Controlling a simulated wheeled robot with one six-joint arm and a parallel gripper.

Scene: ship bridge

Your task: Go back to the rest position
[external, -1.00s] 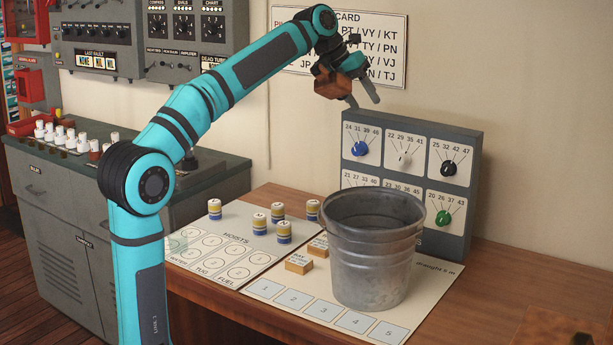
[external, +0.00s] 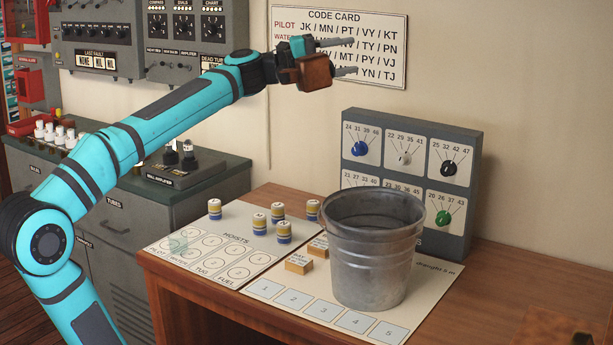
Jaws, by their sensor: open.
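My gripper (external: 348,57) is open and empty. It is raised high in front of the code card (external: 290,30) on the wall, with its fingers pointing right. It is well above the desk and touches nothing that I can see. My teal arm reaches up from the lower left across the grey cabinet.
A metal bucket (external: 372,250) stands on the desk mat before a grey dial panel (external: 472,180). Several yellow-and-blue cylinders (external: 284,232) and wooden blocks (external: 298,264) are left of it. A grey cabinet (external: 120,205) stands left. The air above the desk is clear.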

